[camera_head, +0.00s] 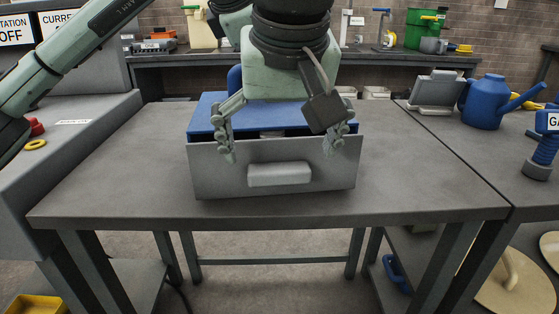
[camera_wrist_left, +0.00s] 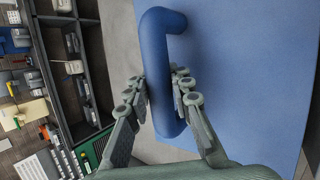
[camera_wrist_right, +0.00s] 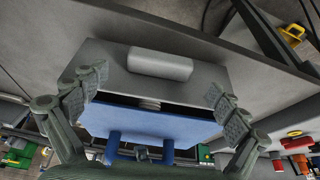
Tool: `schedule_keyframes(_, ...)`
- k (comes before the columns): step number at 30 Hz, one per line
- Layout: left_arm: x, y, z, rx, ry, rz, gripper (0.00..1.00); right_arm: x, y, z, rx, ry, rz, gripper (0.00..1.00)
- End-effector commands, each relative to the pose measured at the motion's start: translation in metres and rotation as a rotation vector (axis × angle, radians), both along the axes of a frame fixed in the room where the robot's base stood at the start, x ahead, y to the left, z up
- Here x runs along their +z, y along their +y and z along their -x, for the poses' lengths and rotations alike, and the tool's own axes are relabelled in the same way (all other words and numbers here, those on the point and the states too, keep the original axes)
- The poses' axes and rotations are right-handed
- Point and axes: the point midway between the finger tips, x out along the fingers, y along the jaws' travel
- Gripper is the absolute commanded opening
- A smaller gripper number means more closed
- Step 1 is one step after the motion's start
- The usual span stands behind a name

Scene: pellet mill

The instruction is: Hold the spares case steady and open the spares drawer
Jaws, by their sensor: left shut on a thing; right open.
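The spares case (camera_head: 208,112) is a blue box on the grey table, with a blue bar handle (camera_wrist_left: 160,70) at its back. The grey spares drawer (camera_head: 215,178) faces front and carries a pale pull (camera_head: 279,174). A dark gap shows between its front and the blue top; something pale in it is partly visible. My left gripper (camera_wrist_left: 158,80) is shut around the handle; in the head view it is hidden. My right gripper (camera_head: 279,150) is open, its fingers spread widely over the drawer front's upper edge. In the right wrist view the fingers flank the drawer (camera_wrist_right: 115,65).
The table (camera_head: 420,180) is clear left and right of the case, and a strip is free before the drawer. A blue watering can (camera_head: 483,105) and a grey stand (camera_head: 437,92) are at the right. A grey machine housing (camera_head: 75,110) borders the left.

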Motion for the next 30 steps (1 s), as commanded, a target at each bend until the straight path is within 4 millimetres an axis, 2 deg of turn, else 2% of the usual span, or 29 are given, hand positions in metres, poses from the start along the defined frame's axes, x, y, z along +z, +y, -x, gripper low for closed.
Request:
schedule_keyframes(6, -0.001, 0.000, 0.000, 0.004, 0.002, 0.000, 0.00, -0.024, 0.001, -0.010, -0.001, 0.000, 0.001, 0.98)
schedule_keyframes(17, -0.001, 0.000, 0.000, 0.003, 0.002, 0.001, 0.00, -0.028, 0.001, -0.012, 0.000, -0.001, -0.001, 0.98)
schedule_keyframes(30, -0.001, 0.000, 0.000, 0.003, 0.002, 0.001, 0.00, -0.028, 0.001, -0.012, 0.000, -0.002, -0.001, 0.45)
